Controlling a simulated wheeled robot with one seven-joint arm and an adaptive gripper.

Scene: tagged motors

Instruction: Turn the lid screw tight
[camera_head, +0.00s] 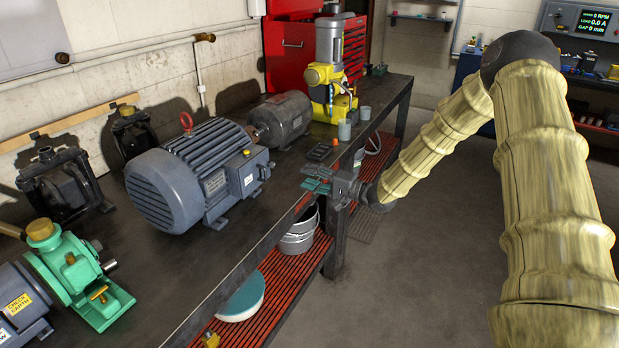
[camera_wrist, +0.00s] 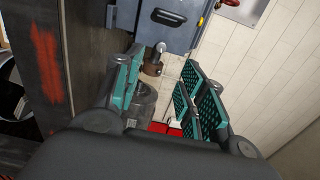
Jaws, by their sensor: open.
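The large blue-grey motor (camera_head: 195,170) stands on the workbench, with a terminal box (camera_head: 248,173) on its right side. My gripper (camera_head: 317,183) is at the bench's front edge, to the right of the box and apart from it. In the wrist view, its two green-padded fingers (camera_wrist: 160,80) are spread with nothing between them. The terminal box (camera_wrist: 178,28) shows beyond the fingertips there, with a dark fitting (camera_wrist: 168,17) on its face. I cannot tell which part is the lid screw.
A smaller grey motor (camera_head: 281,120) and a yellow machine (camera_head: 331,85) stand farther back on the bench. Grey cups (camera_head: 344,129) are near the gripper. A green pump (camera_head: 78,275) is at front left. The floor (camera_head: 430,240) is clear.

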